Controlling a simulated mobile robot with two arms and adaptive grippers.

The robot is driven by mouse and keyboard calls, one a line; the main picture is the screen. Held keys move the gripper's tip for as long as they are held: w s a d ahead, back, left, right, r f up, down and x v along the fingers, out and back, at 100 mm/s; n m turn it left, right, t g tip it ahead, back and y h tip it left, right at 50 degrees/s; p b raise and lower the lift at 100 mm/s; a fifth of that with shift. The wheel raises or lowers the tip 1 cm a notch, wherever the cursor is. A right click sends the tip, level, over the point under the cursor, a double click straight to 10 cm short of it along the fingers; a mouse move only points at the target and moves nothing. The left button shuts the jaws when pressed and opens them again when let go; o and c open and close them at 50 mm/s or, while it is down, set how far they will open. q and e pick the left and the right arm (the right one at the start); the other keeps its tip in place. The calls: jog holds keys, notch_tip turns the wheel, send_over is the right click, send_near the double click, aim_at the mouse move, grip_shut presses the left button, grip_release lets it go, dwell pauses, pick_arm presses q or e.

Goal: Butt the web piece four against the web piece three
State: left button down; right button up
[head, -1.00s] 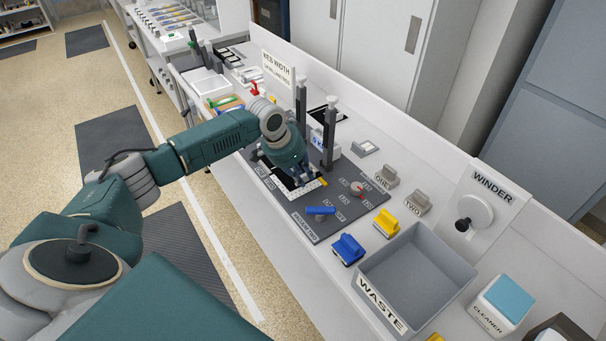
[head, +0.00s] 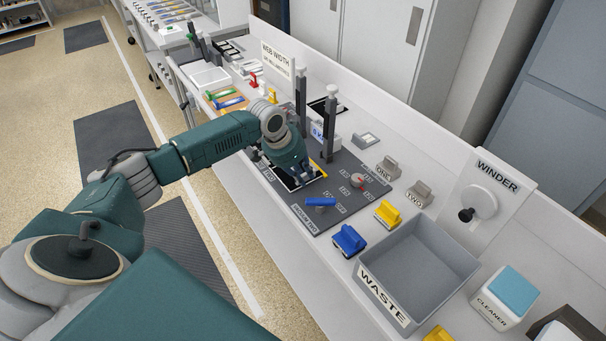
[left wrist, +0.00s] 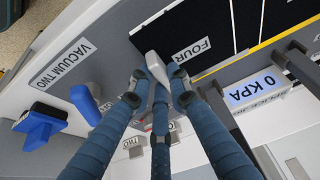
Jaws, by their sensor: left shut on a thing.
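Web piece four (left wrist: 170,25) is a black sheet with a white FOUR label (left wrist: 192,50) near its edge, seen in the left wrist view. My left gripper (left wrist: 158,82) is shut on a pale grey tab (left wrist: 155,66) at this piece's edge. In the head view the gripper (head: 301,178) is low over the grey vacuum plate (head: 326,217), beside a black sheet (head: 283,182). Another black area (left wrist: 246,18) lies beyond a thin pale line in the wrist view; I cannot tell whether it is web piece three or whether the edges touch. My right gripper is out of view.
Two dark posts (head: 328,125) stand close behind the gripper. A gauge (left wrist: 262,90) reads 0 KPA. A blue handle (head: 320,202) stands on the plate. Blue (head: 348,240) and yellow (head: 388,214) blocks and the waste bin (head: 450,245) are to the right.

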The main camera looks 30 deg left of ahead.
pick_arm(q)
jog(key=shift+s+f+p, duration=0.2)
jog(key=shift+f+p, duration=0.05)
jog(key=shift+p, duration=0.15)
dwell(0.4)
jog(key=shift+w+r+p, duration=0.35)
jog(key=shift+p, duration=0.05)
dwell(1.0)
jog(key=shift+s+f+p, duration=0.1)
jog(key=shift+f+p, duration=0.2)
jog(key=shift+p, duration=0.2)
dwell(0.8)
jog(key=c, duration=1.6)
grip_release()
jog(key=shift+o, duration=0.7)
jog(key=shift+f, duration=0.1)
jog(key=o, duration=0.5)
jog(key=shift+c, duration=0.2)
